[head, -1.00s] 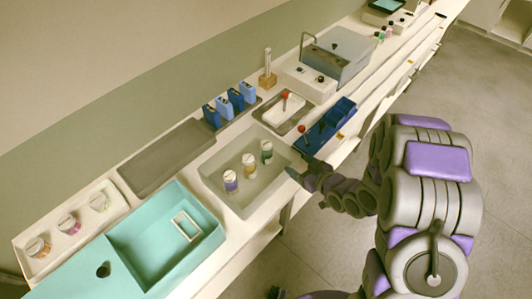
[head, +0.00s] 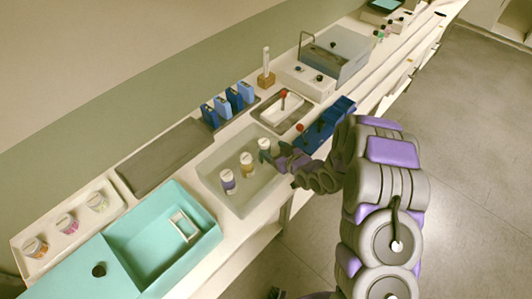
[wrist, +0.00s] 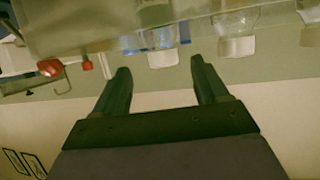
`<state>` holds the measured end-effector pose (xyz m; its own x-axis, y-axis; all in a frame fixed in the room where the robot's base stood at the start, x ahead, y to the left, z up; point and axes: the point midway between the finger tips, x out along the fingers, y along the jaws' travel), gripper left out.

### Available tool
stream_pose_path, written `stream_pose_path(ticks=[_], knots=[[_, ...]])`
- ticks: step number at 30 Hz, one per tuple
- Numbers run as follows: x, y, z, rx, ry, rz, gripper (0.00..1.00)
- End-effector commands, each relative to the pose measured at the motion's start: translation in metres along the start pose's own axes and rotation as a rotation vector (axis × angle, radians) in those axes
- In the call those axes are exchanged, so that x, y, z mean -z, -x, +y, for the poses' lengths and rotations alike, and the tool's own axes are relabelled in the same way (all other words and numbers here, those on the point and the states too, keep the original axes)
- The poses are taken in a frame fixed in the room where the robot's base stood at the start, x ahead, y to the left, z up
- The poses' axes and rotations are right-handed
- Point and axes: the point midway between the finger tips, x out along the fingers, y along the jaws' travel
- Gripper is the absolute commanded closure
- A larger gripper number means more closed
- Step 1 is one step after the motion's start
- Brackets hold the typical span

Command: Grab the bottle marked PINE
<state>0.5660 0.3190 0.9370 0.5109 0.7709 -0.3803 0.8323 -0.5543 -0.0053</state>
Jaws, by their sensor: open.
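Three small white-capped bottles stand in a row in the grey tray: one with a purple label (head: 228,183), one with a yellow-orange label (head: 247,166) and one with a green label (head: 265,151). I cannot read PINE on any of them. My gripper (head: 281,160) is just right of the green-labelled bottle. In the wrist view, which looks upside down, my gripper (wrist: 161,74) is open with nothing between its fingers. Pale-capped bottles show beyond it, one cap (wrist: 162,58) roughly in line with the gap and another cap (wrist: 237,47) to the right.
The grey tray (head: 214,165) has raised walls around the bottles. A teal bin (head: 140,228) and a white tray (head: 48,248) with several jars lie to the left. Blue containers (head: 228,106) stand behind. A blue rack (head: 325,127) and a red-knobbed item (head: 284,97) are close to my arm.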

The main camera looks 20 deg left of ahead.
Motion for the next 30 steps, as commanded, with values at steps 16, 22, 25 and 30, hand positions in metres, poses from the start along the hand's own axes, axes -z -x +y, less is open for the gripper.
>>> stream_pose_path(ticks=[16, 22, 25, 30], knots=[[0.0, -0.046, 0.004, 0.001, 0.001, 0.005, 0.27], [0.0, -0.047, 0.002, 0.001, 0.003, 0.003, 0.34], [-0.001, -0.049, 0.001, 0.002, 0.003, 0.001, 0.44], [-0.001, -0.049, 0.001, 0.001, 0.003, 0.001, 0.6]])
